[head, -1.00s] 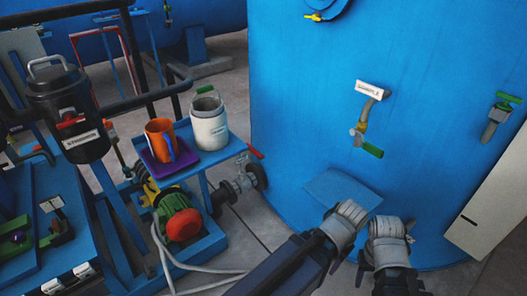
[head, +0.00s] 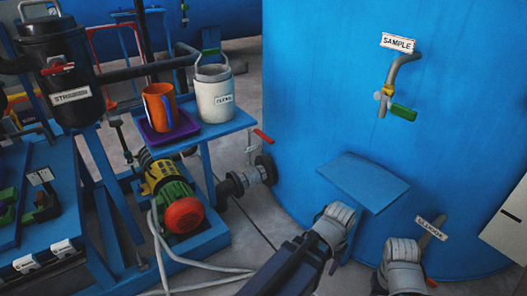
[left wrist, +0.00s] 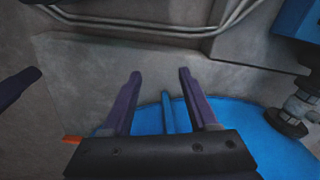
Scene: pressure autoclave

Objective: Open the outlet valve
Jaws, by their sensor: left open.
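No outlet label is readable, so I cannot tell for sure which fitting is the outlet valve. In the head view a small label (head: 431,227), too blurred to read, stands on the tank's lower right, partly behind my right arm. A bit of red (head: 432,282) shows below it. In the left wrist view my left gripper (left wrist: 159,75) is open and empty, with two dark purple fingers. A blue bar (left wrist: 168,112) lies between them in the picture. An orange-red bar (left wrist: 72,139) lies left of the palm. In the head view the arms hide both grippers.
The blue tank (head: 320,100) carries the sample tap (head: 389,97) with its green handle. A blue shelf (head: 360,181) juts out below. Left stand a pump (head: 172,197), a red-levered pipe valve (head: 262,136), and a table with an orange mug (head: 159,107) and a white jug (head: 214,97).

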